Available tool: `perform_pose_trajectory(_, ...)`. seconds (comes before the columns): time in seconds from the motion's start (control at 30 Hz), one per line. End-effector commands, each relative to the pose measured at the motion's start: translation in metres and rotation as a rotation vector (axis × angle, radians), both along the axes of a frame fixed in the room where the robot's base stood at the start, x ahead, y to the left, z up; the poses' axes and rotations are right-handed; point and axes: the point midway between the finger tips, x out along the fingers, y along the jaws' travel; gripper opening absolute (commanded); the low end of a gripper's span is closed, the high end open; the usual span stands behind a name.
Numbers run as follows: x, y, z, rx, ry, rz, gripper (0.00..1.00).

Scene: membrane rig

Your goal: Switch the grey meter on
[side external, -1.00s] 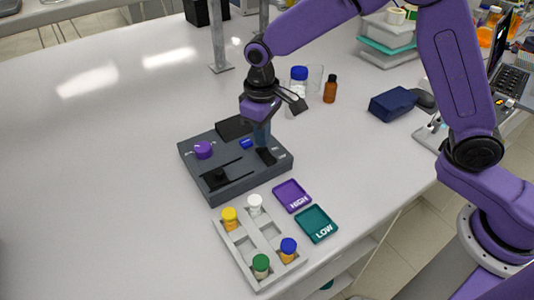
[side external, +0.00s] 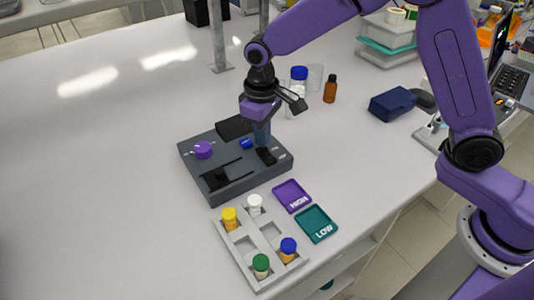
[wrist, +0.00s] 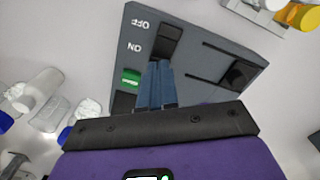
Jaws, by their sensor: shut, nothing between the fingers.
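The grey meter (side external: 228,187) lies on the bench, with a purple knob (side external: 203,150), a blue button (side external: 246,143) and a black slider (side external: 216,179). Its black switch (wrist: 169,38) stands beside the OFF and ON labels, which look upside down in the wrist view. A green panel (wrist: 131,78) shows near the ON label. My gripper (side external: 263,146) is shut and empty, pointing down over the switch end of the meter. In the wrist view my fingertips (wrist: 159,64) are at the ON end of the switch; I cannot tell whether they touch it.
A grey rack (side external: 250,238) holds several capped vials in front of the meter. Purple HIGH (side external: 292,195) and teal LOW (side external: 316,223) trays lie to its right. A blue-capped bottle (side external: 298,90) and a brown bottle (side external: 330,89) stand behind. The bench left is clear.

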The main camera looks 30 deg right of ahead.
Motion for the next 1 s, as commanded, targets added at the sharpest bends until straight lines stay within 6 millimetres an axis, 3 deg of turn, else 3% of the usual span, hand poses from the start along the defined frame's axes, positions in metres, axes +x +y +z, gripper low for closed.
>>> perform_pose_trajectory(1.0, 0.0001, 0.0000, -0.0058, 0.000, 0.000, 0.000, 0.00)
